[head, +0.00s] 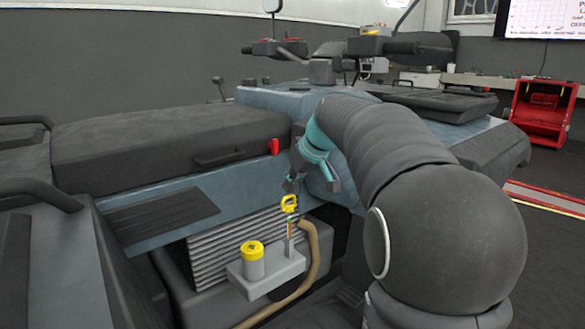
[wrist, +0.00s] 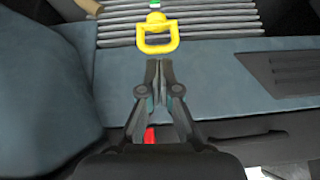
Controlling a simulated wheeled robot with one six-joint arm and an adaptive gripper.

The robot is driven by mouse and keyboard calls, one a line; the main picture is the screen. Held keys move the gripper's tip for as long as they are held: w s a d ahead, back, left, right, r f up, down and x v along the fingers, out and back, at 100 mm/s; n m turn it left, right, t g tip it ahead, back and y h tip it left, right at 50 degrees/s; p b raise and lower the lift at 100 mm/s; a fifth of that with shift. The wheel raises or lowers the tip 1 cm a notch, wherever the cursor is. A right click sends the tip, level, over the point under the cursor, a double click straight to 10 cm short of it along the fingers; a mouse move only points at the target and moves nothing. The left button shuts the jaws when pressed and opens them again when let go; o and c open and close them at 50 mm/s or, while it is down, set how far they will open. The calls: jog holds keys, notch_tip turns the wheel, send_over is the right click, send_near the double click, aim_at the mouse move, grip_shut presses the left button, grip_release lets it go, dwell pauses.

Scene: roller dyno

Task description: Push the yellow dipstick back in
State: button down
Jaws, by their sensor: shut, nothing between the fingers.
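The yellow dipstick (head: 289,204) has a loop handle and stands upright at the grey engine block (head: 262,277). Below its handle, an orange and metal stretch of the stick shows above the block. In the wrist view the dipstick handle (wrist: 157,38) lies just beyond the fingertips, with a small green patch behind it. My gripper (head: 290,186) is shut and empty, just above the handle in the head view. The closed fingertips also show in the wrist view (wrist: 159,62). I cannot tell whether they touch the handle.
A yellow-capped filler (head: 252,262) stands left of the dipstick, and a tan hose (head: 307,255) curves close on its right. Ribbed fins (head: 215,255) lie behind. The vehicle's blue side panel, black seat (head: 165,140) and red latch (head: 274,147) are near my gripper.

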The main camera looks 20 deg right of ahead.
aim_at(292, 207)
jog(key=shift+f, duration=0.25)
jog(key=shift+f, duration=0.1)
notch_tip(292, 207, down, 9)
jog(key=b, duration=0.6)
jog(key=r+p, duration=0.1)
jog(key=r, duration=0.1)
jog(key=r+p, duration=0.2)
jog(key=r, duration=0.1)
jog(key=shift+w+d+r, duration=0.1)
jog(key=shift+w+r, duration=0.1)
jog(key=shift+r, duration=0.05)
jog(key=p+v, duration=0.1)
jog(key=v, duration=0.8)
